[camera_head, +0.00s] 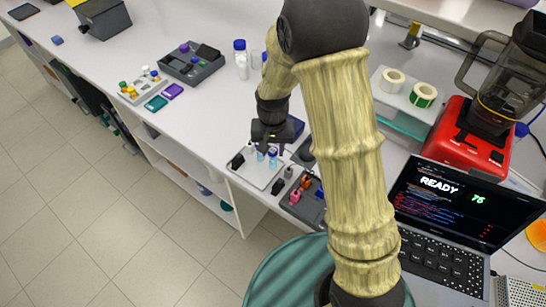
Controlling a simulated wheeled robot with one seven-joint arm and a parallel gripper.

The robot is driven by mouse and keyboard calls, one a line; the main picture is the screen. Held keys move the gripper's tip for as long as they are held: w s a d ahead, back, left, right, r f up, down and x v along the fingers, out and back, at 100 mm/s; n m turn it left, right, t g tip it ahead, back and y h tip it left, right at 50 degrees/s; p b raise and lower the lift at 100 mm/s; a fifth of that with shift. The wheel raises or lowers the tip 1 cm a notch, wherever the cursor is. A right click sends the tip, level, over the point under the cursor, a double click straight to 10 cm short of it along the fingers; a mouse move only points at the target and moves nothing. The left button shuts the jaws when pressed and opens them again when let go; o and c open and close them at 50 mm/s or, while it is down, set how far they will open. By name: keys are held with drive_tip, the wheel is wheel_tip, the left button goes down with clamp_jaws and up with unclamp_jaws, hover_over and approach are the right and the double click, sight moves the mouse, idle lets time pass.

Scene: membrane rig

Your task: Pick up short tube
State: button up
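My gripper (270,143) points down over a small white tray (258,178) near the bench's front edge. Two small clear tubes with blue parts (272,157) show just under the gripper. I cannot tell which thing is the short tube, or whether the fingers touch anything. The fingers are small and dark, and their gap is not clear. A black piece (237,161) and a grey piece (251,147) also stand on the tray.
A dark tray (316,212) with red, pink and grey pieces lies right of the white tray. A laptop (440,240) and a red blender (470,145) stand at right. White-and-blue bottles (241,62) stand behind. The bench's left middle has free room.

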sight(273, 157)
drive_tip(key=shift+w+f+p, duration=0.15)
drive_tip(key=shift+f+p, duration=0.3)
drive_tip(key=shift+f, duration=0.9)
drive_tip(key=shift+w+f+p, duration=0.1)
drive_tip(key=shift+f+p, duration=0.35)
drive_tip(key=shift+f, duration=0.85)
drive_tip(key=c, duration=0.6)
